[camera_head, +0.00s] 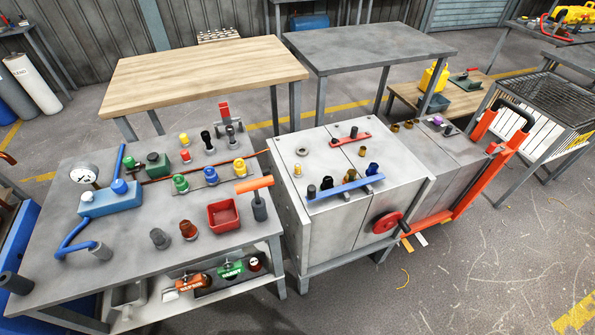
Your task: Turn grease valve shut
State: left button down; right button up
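I cannot tell for certain which part is the grease valve. On the lower shelf of the left bench lie a red-orange handled part (194,283) and a green handled part (230,268), both with pale lettering too small to read. A red handwheel (387,222) sits on the front of the grey cabinet (330,228). An orange lever (254,184) lies level above a dark post at the right edge of the left bench. A blue bar handle (345,188) lies across the cabinet top. Neither of my grippers is in view.
The left bench (130,275) holds a blue pump (110,200) with a gauge, a red tray (224,215) and several coloured knobs. A wooden table (205,72) and a grey table (370,45) stand behind. An orange hand truck (465,185) stands right. Floor at lower right is mostly clear.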

aim_at(128, 161)
jog(key=u, duration=1.3)
jog(key=z, duration=0.4)
